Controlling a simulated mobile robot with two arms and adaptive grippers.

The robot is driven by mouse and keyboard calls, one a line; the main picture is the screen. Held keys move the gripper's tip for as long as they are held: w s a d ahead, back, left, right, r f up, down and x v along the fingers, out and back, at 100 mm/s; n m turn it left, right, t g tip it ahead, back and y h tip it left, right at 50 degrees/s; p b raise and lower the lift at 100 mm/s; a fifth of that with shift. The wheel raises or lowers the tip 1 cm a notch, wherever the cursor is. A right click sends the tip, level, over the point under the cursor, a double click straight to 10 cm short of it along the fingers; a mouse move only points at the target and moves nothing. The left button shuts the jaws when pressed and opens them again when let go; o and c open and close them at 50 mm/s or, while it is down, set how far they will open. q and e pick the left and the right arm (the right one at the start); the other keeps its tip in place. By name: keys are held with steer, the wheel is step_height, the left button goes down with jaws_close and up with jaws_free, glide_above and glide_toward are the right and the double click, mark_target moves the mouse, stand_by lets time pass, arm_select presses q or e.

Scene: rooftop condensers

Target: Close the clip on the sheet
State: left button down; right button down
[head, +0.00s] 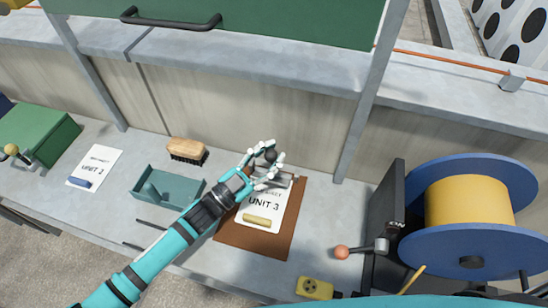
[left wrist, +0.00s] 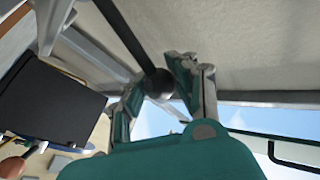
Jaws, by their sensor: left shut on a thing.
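The sheet marked UNIT 3 (head: 266,206) lies on a brown clipboard (head: 259,240) on the grey ledge. The grey metal clip (head: 287,180) is at the sheet's top edge, partly hidden by my left gripper (head: 264,165). The gripper is shut on a dark round knob (head: 270,154) above the clip. In the left wrist view the knob (left wrist: 159,83) sits between the fingertips, at the end of a dark rod. Whether the clip presses on the sheet cannot be seen. My right gripper is not in view.
A brush (head: 187,151), a teal tray (head: 165,188) and a UNIT 2 sheet (head: 98,160) are to the left.

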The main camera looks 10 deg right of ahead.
arm_select(q)
steer(key=shift+s+a+f+h, duration=0.15)
steer(key=shift+s+f+h, duration=0.05)
steer(key=shift+h, duration=0.1)
steer(key=c, duration=1.5)
jaws_free()
steer(key=o, duration=0.5)
steer(key=shift+a+r, duration=0.1)
steer(key=shift+a, duration=0.05)
steer(key=shift+o, duration=0.2)
steer(key=shift+r, duration=0.15)
step_height(320, 180, up, 10)
steer(key=shift+f, duration=0.2)
